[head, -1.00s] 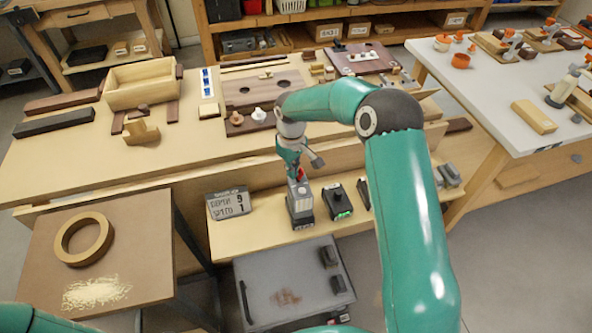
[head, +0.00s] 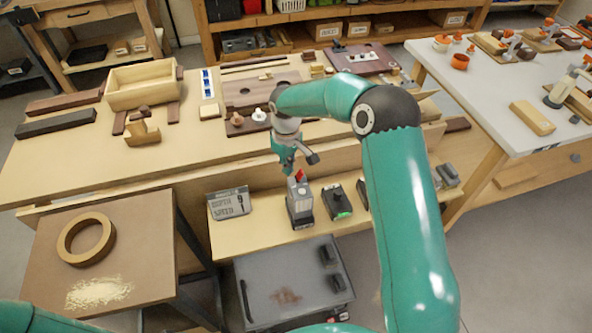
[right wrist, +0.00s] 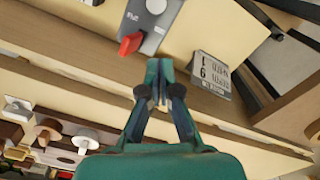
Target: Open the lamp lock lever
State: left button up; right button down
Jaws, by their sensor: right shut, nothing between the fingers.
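The lamp lock is a grey box with a dark base (head: 300,212), standing on the lower shelf of the bench. Its red lever (head: 299,176) shows at the top, just below my right gripper (head: 289,170). In the right wrist view the red lever (right wrist: 130,44) sticks out from the edge of the grey box, near a round light knob (right wrist: 156,6). My right gripper (right wrist: 159,66) is shut and empty, its fingertips close to the lever but apart from it in that view. My left gripper is out of view.
A black box with a green light (head: 337,202) stands right of the lamp lock. A sign with figures (head: 229,203) stands to its left. The bench top's front edge (head: 215,180) overhangs behind. A grey cabinet (head: 293,284) sits below.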

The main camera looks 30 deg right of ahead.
notch_tip(320, 180, up, 7)
jog(key=p, duration=0.3)
jog(key=shift+f+p, duration=0.2)
jog(key=shift+p, duration=0.2)
dwell(0.3)
